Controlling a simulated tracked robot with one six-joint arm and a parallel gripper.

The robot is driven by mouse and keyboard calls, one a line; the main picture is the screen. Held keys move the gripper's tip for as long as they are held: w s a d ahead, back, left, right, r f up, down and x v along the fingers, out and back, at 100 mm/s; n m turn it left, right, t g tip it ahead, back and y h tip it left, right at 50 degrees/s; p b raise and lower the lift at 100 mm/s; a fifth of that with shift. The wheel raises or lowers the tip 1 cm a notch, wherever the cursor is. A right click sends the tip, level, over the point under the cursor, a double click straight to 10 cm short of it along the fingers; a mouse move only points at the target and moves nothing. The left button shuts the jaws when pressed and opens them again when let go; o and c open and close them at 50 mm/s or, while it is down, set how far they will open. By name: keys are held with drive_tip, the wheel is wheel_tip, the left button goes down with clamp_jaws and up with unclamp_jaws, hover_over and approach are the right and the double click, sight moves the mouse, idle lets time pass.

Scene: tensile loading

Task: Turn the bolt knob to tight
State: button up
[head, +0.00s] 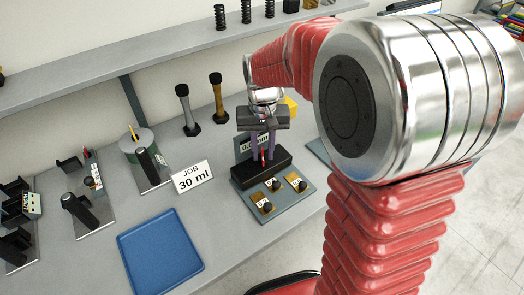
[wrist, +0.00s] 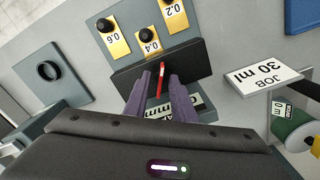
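My gripper (head: 264,158) points down over a black block (head: 285,158) with a display reading partly "0.0" and "mm". Its two purple fingers stand apart on either side of a slim red piece (wrist: 161,78), with gaps visible in the wrist view (wrist: 161,92). No bolt knob is labelled as such. Black knobs (head: 267,208) sit on yellow plates in front of the block, marked 0.6, 0.4 and 0.2 in the wrist view (wrist: 144,34). A round black part (wrist: 48,70) on a grey plate shows at the wrist view's left; I cannot tell whether it is the bolt knob.
A "JOB 30 ml" card (head: 193,177) stands left of the block. A blue tray (head: 160,252) lies at the front. Two upright rods (head: 187,110) stand behind, and a grey-green cylinder (head: 137,144) and black fixtures (head: 78,212) stand left. A shelf (head: 130,62) runs along the back.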

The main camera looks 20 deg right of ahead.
drive_tip(key=shift+r, duration=0.1)
wheel_tip(320, 180, up, 14)
drive_tip(key=shift+f, duration=0.25)
idle(0.4)
idle(0.3)
drive_tip(key=s+f+n+t, duration=0.2)
drive_tip(key=s+t, duration=0.3)
drive_tip(key=s, duration=1.4)
drive_tip(key=shift+a+f+n+t, duration=0.3)
drive_tip(key=shift+f, duration=0.05)
idle(0.8)
